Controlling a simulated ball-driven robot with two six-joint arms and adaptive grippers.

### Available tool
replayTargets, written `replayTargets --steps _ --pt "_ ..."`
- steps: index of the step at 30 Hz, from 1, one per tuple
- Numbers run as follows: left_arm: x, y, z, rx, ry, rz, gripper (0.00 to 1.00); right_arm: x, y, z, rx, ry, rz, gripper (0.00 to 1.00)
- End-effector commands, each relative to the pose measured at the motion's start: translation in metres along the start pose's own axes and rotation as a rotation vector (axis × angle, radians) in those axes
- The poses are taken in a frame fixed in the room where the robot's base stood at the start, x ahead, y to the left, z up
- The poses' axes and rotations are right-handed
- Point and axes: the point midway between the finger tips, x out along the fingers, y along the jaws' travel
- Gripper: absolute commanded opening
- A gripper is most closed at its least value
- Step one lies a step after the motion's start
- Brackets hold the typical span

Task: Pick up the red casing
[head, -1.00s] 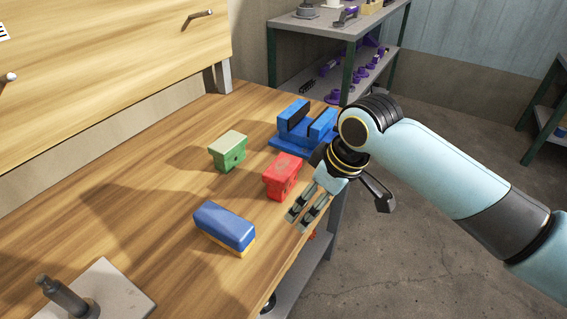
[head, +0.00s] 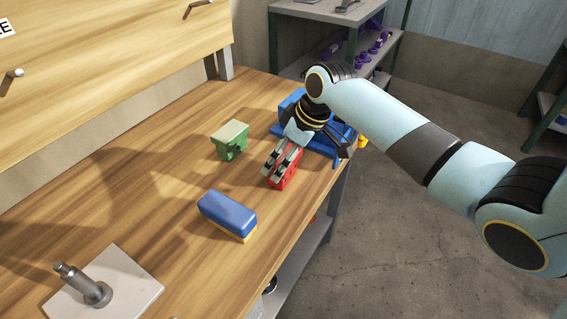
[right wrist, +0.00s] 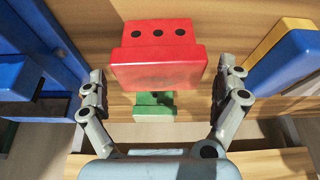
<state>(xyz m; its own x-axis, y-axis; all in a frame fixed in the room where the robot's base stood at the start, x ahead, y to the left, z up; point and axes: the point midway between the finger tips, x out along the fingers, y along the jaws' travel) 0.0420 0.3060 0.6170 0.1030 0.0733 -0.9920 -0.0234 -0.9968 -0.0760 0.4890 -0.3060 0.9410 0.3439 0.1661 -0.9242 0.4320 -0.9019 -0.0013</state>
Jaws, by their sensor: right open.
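The red casing (head: 286,177) stands on the wooden workbench near its right edge, partly hidden by my right gripper. My right gripper (head: 274,164) is open above and at the casing, its fingers pointing down. In the right wrist view the red casing (right wrist: 158,58), with three dark holes in a row, lies between the two open fingers of the gripper (right wrist: 160,85). A gap shows on each side, so the fingers look apart from it. My left gripper is not in view.
A green casing (head: 231,139) stands to the left of the red one. A blue fixture (head: 291,97) is behind, partly covered by my arm. A blue block with a yellow base (head: 227,213) lies in front. A metal peg (head: 92,290) stands on a pale plate at front left.

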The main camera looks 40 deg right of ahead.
Motion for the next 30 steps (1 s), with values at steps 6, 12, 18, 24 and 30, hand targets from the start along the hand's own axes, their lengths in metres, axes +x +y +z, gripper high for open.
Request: replayTargets --steps 6,12,18,24,30 --pt "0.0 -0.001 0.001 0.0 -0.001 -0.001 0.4 0.018 0.0 0.0 -0.001 0.001 0.001 1.0" --pt "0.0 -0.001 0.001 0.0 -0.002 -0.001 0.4 0.018 0.001 0.0 -0.001 0.001 0.002 0.96" --pt "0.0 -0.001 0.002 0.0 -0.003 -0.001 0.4 0.018 0.001 0.0 0.0 0.001 0.002 0.7" --pt "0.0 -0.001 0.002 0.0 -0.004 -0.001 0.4 0.018 0.001 0.0 0.0 0.001 0.002 0.44" --pt "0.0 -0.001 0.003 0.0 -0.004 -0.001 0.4 0.017 0.001 -0.001 -0.001 0.004 0.003 0.29"
